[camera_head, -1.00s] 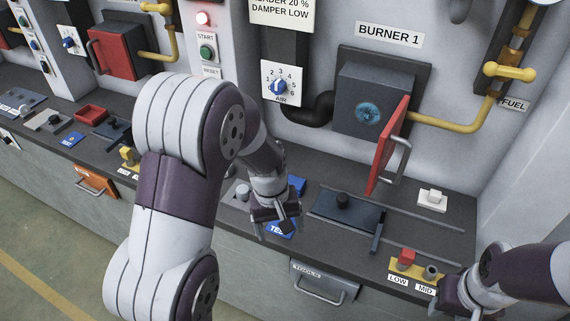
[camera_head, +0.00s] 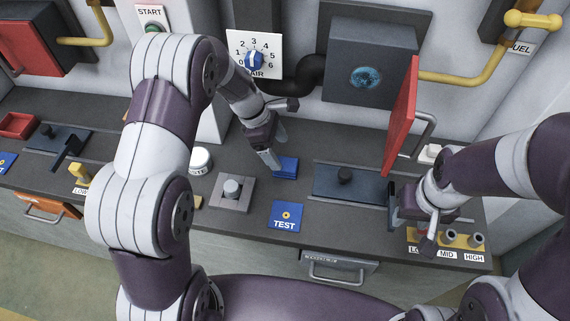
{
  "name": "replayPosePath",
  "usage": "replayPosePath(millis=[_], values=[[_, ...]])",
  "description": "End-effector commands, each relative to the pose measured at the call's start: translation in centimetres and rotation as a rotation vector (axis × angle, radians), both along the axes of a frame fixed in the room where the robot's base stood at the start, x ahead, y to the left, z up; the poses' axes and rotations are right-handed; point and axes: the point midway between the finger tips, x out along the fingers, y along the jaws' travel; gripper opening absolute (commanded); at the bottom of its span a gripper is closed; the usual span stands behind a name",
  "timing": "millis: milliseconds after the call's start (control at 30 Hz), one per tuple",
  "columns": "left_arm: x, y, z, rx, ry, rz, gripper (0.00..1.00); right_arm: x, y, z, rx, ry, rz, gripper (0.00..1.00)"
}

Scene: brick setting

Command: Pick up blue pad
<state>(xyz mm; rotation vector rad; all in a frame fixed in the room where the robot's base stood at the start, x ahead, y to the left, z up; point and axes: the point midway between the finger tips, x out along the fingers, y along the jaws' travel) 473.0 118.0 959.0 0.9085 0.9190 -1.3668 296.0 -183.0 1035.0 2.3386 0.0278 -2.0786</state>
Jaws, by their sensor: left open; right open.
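The blue pad (camera_head: 288,166) is a small blue block on the dark counter, behind the flat blue TEST plate (camera_head: 287,215). My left gripper (camera_head: 274,160) is open and points down at the left side of the pad. Its fingers cover part of the pad's left edge, and I cannot tell whether they touch it. My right gripper (camera_head: 411,222) is open and empty, over the counter by the handle of the blue-grey slide plate, near the LOW label.
A grey block with a round knob (camera_head: 232,188) and a white round jar (camera_head: 200,160) stand left of the TEST plate. The slide plate (camera_head: 340,181) lies to the right. The open red burner door (camera_head: 401,115) juts out above the counter. A drawer handle (camera_head: 338,272) is below.

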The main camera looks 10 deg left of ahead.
Motion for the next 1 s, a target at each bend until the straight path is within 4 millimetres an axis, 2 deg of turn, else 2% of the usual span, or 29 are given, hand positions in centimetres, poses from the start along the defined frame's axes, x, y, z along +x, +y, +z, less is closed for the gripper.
replayPosePath(millis=[167,400,667,833,867,1000], values=[[-0.1,-0.8,-1.9,0.001,0.0,-0.001,0.83,0.0,0.0,0.3,0.0,0.0,0.0,0.43],[-0.2,-2.3,-5.9,0.002,-0.001,-0.003,0.83,0.0,0.0,1.0,0.0,0.0,0.0,0.43],[-0.2,-2.5,-6.5,0.002,-0.003,-0.002,0.83,0.0,0.0,1.0,0.0,0.0,0.0,0.43],[-0.2,-2.4,-6.4,0.002,-0.003,-0.002,0.31,0.0,0.0,1.0,0.0,0.0,0.0,0.43],[-0.2,-2.4,-6.4,0.002,-0.002,-0.002,0.27,0.0,0.0,1.0,0.0,0.0,0.0,0.43],[-0.2,-2.4,-6.4,0.002,-0.003,-0.002,0.27,0.0,0.0,1.0,0.0,0.0,0.0,0.43]])
